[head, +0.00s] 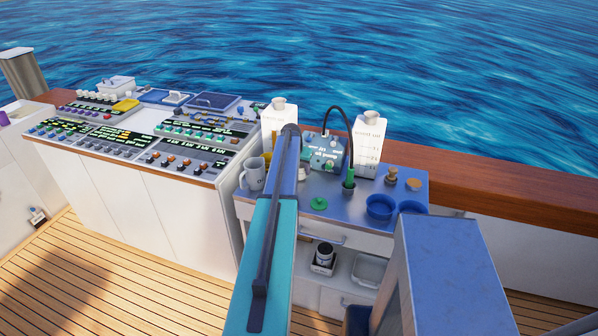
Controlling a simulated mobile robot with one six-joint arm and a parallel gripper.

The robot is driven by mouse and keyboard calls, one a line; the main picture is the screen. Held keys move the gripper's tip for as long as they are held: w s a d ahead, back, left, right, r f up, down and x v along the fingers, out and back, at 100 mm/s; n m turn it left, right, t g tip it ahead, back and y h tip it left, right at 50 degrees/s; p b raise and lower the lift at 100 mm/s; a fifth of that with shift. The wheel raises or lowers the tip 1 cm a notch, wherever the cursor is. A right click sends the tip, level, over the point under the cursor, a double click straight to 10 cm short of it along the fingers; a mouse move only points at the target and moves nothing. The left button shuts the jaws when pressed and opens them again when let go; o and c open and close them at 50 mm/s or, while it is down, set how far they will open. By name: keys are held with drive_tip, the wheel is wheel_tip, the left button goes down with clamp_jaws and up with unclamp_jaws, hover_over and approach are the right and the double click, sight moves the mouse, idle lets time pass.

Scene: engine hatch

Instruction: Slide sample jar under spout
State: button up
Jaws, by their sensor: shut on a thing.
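A teal dispenser box (325,152) with printed text stands at the back of the blue work surface (400,185). Its thin black spout tube (347,120) arches up and comes down to the right. The tube's end meets a small dark green piece (349,184), which I cannot tell for a jar or a nozzle. A flat green lid-like disc (318,203) lies in front. A small pale object (303,173) shows partly beside my arm; I cannot tell what it is. I cannot make out the sample jar for certain. My gripper is hidden behind my arm.
White bottles (368,143) and (279,120) flank the dispenser. A grey mug (253,174) stands at the left edge. Blue bowls (380,207) and small brown stoppers (391,175) lie at the right. A control console (160,130) adjoins on the left. A wooden rail (500,195) runs behind.

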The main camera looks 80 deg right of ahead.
drive_tip(key=shift+s+d+f, duration=0.3)
drive_tip(key=shift+s+f, duration=0.05)
drive_tip(key=o, duration=1.4)
drive_tip(key=shift+c, duration=0.2)
drive_tip(key=shift+r, duration=0.1)
drive_tip(key=shift+w+a+r+b, duration=0.1)
drive_tip(key=shift+a+r+b, duration=0.15)
drive_tip(key=shift+r+b, duration=0.4)
drive_tip(key=b+v, duration=0.3)
drive_tip(key=v, duration=1)
drive_tip(key=shift+w, duration=0.2)
drive_tip(key=shift+a, duration=0.1)
